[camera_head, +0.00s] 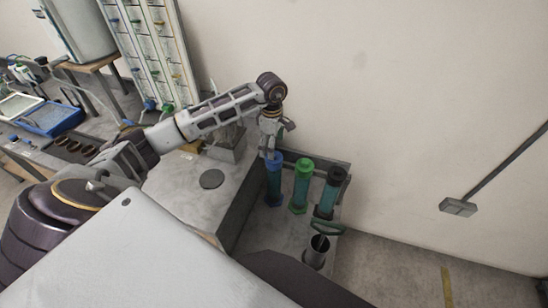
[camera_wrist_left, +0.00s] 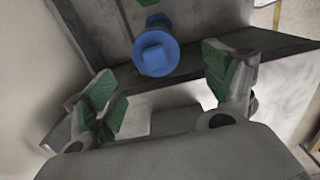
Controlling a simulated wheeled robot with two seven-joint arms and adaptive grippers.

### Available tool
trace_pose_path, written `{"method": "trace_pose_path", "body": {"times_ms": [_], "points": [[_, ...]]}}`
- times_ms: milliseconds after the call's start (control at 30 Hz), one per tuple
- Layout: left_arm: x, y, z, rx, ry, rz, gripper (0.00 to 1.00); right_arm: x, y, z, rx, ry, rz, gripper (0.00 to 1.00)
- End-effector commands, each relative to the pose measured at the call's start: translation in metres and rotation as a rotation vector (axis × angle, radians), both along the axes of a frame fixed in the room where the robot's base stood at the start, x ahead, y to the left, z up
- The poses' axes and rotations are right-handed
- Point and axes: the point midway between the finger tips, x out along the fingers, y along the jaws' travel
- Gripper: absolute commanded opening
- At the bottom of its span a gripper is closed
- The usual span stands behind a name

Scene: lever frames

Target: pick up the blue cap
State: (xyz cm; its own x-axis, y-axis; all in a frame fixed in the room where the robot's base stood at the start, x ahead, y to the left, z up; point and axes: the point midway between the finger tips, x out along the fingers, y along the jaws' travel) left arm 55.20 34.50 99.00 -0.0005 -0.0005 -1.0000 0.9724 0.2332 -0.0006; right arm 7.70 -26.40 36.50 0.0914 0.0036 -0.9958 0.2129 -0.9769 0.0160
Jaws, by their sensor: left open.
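The blue cap (camera_head: 273,157) sits on top of an upright blue cylinder (camera_head: 274,187), the leftmost of three in a row. In the left wrist view the blue cap (camera_wrist_left: 156,52) shows from above, ahead of and between the two fingers. My left gripper (camera_head: 270,146) is over the cap in the head view. In the wrist view my left gripper (camera_wrist_left: 168,88) is open, with green pads apart and nothing between them. Whether a finger touches the cap cannot be told. My right gripper is not in view.
A green-capped cylinder (camera_head: 301,185) and a black-capped one (camera_head: 330,192) stand just right of the blue one. A metal cup (camera_head: 316,251) stands in front of them. The wall (camera_head: 400,100) is close behind. A dark disc (camera_head: 212,179) lies on the grey block at left.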

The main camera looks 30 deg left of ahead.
Motion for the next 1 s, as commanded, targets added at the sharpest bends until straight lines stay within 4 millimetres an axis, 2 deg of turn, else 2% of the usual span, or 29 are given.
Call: {"method": "trace_pose_path", "body": {"times_ms": [433,800,1000], "points": [[0.001,-0.001,-0.005,0.000,0.001,0.001,0.84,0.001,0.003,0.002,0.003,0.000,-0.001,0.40],[0.005,-0.006,-0.040,0.000,0.002,0.001,0.84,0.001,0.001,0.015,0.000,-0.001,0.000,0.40],[0.006,-0.005,-0.052,0.000,0.000,0.001,0.84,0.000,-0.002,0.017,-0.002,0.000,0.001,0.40]]}}
